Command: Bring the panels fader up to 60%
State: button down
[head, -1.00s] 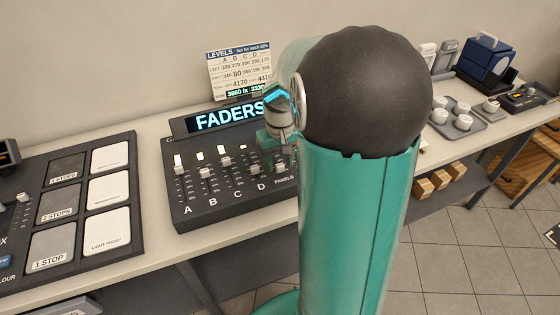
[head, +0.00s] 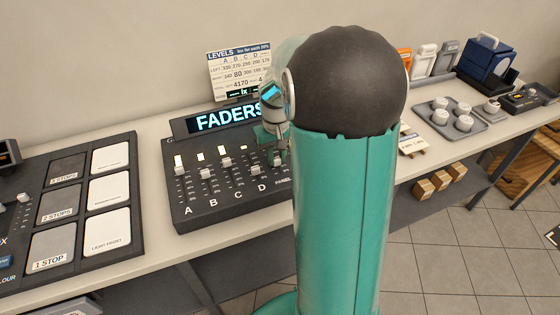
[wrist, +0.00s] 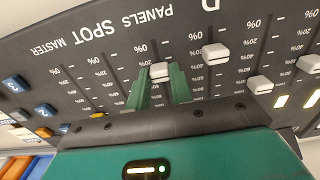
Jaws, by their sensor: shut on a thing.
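The fader desk (head: 185,215) stands on the bench in the head view, under the lit FADERS sign (head: 224,118). The A, B, C and D faders show there; my arm covers the right part. In the wrist view, which shows the desk upside down, the panels fader (wrist: 159,70) has a pale cap, in line with the PANELS label. My gripper (wrist: 164,80) has its two green fingers on either side of this cap, shut on it. The cap is near the low marks of its scale; the exact level cannot be read. The D fader (wrist: 215,52) is beside it.
A levels card (head: 238,72) stands behind the desk. A board of labelled filters (head: 75,200) lies to the left. A tray with white cups (head: 455,128) and a blue case (head: 486,58) are at the right of the bench. Blue buttons (wrist: 15,85) sit near the master end.

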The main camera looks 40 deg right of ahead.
jog(key=shift+w+d+r, duration=0.1)
jog(key=shift+w+d, duration=0.1)
jog(key=shift+w, duration=0.35)
jog(key=shift+w+d, duration=0.15)
jog(key=shift+w, duration=0.4)
jog(key=c, duration=1.2)
grip_release()
jog(key=shift+c, duration=0.2)
notch_tip(320, 180, up, 14)
jog(key=shift+a, duration=0.1)
jog(key=s+a+n+t, duration=0.3)
jog(key=s+a+t, duration=0.2)
jog(key=s+a, duration=1.3)
jog(key=a, duration=0.3)
jog(key=shift+r+t, duration=0.3)
jog(key=shift+r, duration=0.1)
